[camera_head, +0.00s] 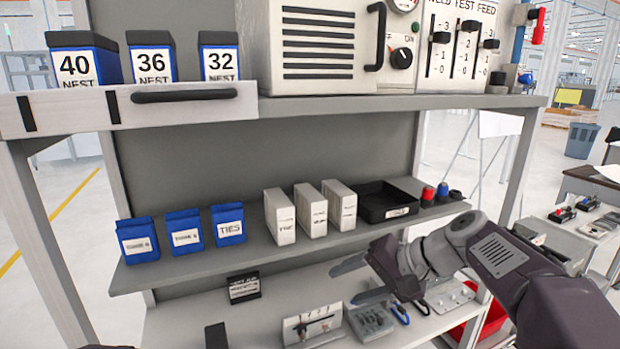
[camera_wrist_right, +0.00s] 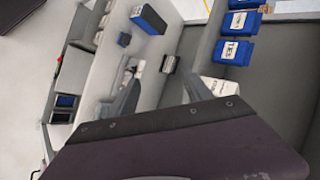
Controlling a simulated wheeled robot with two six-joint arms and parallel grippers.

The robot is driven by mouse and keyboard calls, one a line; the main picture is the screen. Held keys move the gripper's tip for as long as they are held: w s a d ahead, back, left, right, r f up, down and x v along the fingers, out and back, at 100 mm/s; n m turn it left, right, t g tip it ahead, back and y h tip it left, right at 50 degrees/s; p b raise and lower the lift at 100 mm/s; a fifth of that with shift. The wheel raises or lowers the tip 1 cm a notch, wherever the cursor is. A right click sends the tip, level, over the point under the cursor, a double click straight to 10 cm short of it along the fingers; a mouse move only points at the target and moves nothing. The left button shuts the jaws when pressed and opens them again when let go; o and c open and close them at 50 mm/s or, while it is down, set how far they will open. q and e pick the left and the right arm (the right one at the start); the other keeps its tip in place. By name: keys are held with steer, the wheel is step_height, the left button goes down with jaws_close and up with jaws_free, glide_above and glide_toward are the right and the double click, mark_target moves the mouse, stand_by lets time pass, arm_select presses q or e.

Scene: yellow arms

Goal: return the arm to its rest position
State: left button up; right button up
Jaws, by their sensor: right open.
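My right arm comes in from the right in the head view. Its gripper (camera_head: 360,280) is open and empty, with its two grey fingers apart and pointing left. It is in front of the middle shelf's edge, above the lower work surface. In the right wrist view, the fingers (camera_wrist_right: 155,95) reach up past the dark gripper body, with nothing between them. My left gripper does not show in either view.
The middle shelf (camera_head: 250,255) holds blue bins (camera_head: 184,232), white boxes (camera_head: 312,210) and a black tray (camera_head: 384,202). Below are a metal block with knobs (camera_head: 313,325) and a small black box (camera_head: 243,287). A red bin (camera_head: 492,322) stands at lower right.

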steer(key=s+f+n+g+h, duration=0.1)
steer(key=s+f+g+h, duration=0.1)
steer(key=s+f, duration=0.35)
steer(key=s+f+g+h, duration=0.1)
steer(key=s+f, duration=0.2)
steer(key=f, duration=0.6)
steer(key=s+d+f+n+h, duration=0.3)
steer(key=s+d+f+h, duration=0.2)
steer(key=s+d+f, duration=0.3)
step_height(320, 180, down, 4)
steer(key=shift+s+d+f+g+b, duration=0.1)
steer(key=shift+s+d+g+b, duration=0.25)
steer(key=shift+d, duration=0.45)
steer(key=shift+w, duration=0.1)
